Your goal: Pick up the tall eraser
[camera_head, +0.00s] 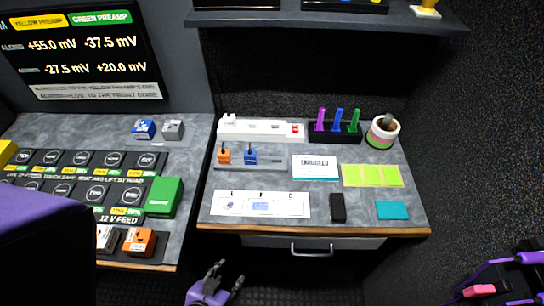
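I cannot pick out the tall eraser for certain. A small black block (338,207) stands near the front edge of the right-hand desk and may be it. My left gripper (226,278) is at the bottom middle, in front of the desk and apart from the block. Its dark fingers are spread with nothing visible between them. I cannot make out my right gripper.
On the right-hand desk (318,226) are a teal pad (392,210), yellow-green notes (372,175), a white card (315,168), a pen holder (345,139) and a tape stack (382,132). A drawer handle (311,251) sticks out below. A pink item (479,290) lies among black and purple parts, lower right.

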